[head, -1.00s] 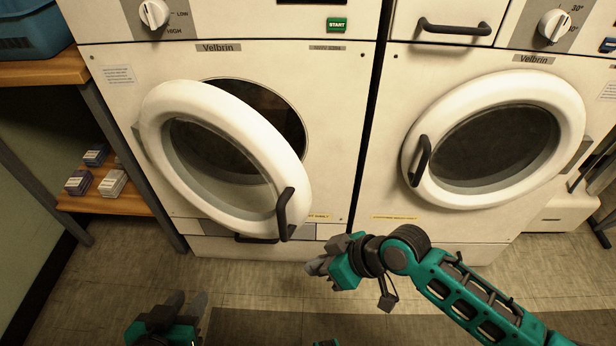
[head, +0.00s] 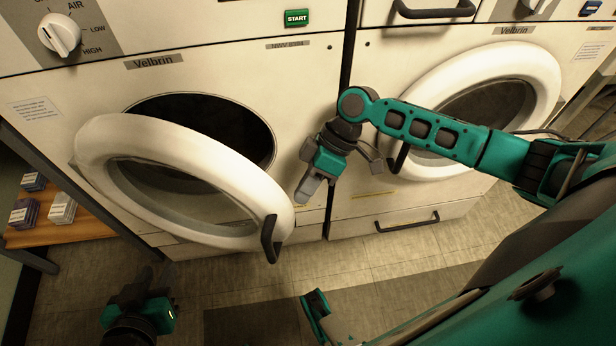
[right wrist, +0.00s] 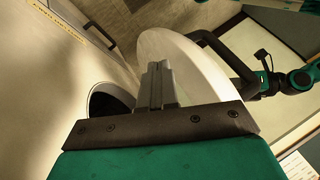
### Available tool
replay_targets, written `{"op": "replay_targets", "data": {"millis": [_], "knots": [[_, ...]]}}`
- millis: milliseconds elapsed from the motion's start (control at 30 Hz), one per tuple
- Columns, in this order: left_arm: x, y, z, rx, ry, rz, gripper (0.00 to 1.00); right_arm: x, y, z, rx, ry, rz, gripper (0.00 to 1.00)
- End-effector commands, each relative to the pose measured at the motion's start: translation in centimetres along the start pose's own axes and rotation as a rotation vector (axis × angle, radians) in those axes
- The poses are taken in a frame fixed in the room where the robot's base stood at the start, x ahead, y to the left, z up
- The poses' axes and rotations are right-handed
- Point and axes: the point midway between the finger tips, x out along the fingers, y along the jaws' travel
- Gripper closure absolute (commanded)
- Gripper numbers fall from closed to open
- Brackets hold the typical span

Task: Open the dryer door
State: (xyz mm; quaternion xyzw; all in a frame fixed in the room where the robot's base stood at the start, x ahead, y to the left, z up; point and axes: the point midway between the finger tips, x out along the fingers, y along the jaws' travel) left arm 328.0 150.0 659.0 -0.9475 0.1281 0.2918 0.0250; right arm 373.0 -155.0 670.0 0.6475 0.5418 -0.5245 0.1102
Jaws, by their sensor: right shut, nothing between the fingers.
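The left dryer's round white door (head: 100,150) stands partly open, with a dark gap between it and the dryer opening (head: 225,118). Its dark handle (head: 270,240) is on the free edge at lower right. My right gripper (head: 306,190) is shut and empty, just right of the opening, by the dryer front. In the right wrist view its fingers (right wrist: 160,85) point along the dryer front toward the gap, with the door's white rim (right wrist: 190,60) and handle (right wrist: 232,65) close by; contact is unclear. My left gripper (head: 148,282) is low at the left, away from the door; its jaws are unclear.
A second dryer's door (head: 540,75) at right is closed, partly behind my right arm. A drawer handle (head: 408,222) is below it. A wooden shelf (head: 70,232) with small boxes (head: 62,208) is at the left. The floor in front (head: 345,262) is clear.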

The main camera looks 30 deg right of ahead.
Motion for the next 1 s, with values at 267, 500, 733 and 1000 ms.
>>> {"op": "replay_targets", "data": {"millis": [267, 500, 733, 1000], "knots": [[0.7, 0.2, 1.0, -0.009, 0.0, 0.001, 0.66, 4.6, 0.1, 0.0, 0.001, 0.002, 0.0, 1.0], [0.8, 0.2, 1.0, -0.012, 0.002, 0.001, 0.66, 5.7, 0.0, 0.0, 0.0, 0.0, 0.001, 1.0], [0.9, 0.1, 0.6, -0.009, 0.009, 0.0, 0.66, 5.7, 0.0, 0.0, 0.0, 0.0, 0.001, 1.0], [0.6, 0.0, -0.1, -0.003, 0.012, -0.001, 0.66, 5.9, -0.7, -0.2, 0.013, 0.008, 0.005, 1.0]]}}
